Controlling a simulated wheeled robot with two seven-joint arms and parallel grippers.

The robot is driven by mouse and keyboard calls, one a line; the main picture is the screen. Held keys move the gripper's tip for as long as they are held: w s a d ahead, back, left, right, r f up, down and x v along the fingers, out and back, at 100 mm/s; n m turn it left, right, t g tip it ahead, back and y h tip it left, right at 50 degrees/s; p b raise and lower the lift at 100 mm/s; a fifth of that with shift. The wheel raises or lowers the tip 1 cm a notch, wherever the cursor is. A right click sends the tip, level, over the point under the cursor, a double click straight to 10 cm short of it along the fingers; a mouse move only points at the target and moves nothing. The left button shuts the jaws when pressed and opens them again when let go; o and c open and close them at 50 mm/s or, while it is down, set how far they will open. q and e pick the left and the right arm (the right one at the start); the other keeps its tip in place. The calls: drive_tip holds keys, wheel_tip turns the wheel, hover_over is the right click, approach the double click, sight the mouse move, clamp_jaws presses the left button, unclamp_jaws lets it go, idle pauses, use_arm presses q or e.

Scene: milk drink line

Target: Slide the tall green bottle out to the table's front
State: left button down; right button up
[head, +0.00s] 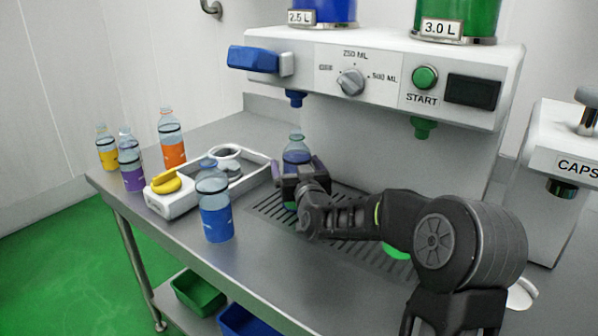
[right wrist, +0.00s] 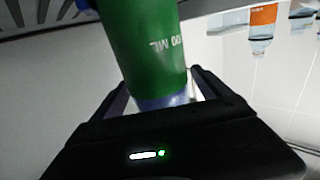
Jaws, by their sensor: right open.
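The tall green bottle (head: 296,151) stands on the drip grate below the blue nozzle. Its clear upper part shows in the head view, and a sliver of green label shows below my gripper. In the right wrist view its green label (right wrist: 150,55), with part of an ML marking, fills the space between the fingers. My right gripper (head: 288,178) is open, with its fingers on either side of the bottle's upper part. I cannot tell whether a finger touches it. My left gripper is not in view.
A blue-label bottle (head: 216,222) stands near the table's front edge. A white tray (head: 190,194) with a yellow-handled item lies left of the grate (head: 345,235). Yellow (head: 106,150), purple (head: 131,170) and orange (head: 172,150) bottles stand farther left. The dispenser (head: 400,80) rises behind.

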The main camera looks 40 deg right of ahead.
drive_tip(key=shift+w+d, duration=0.2)
drive_tip(key=shift+w, duration=0.3)
clamp_jaws()
idle(0.7)
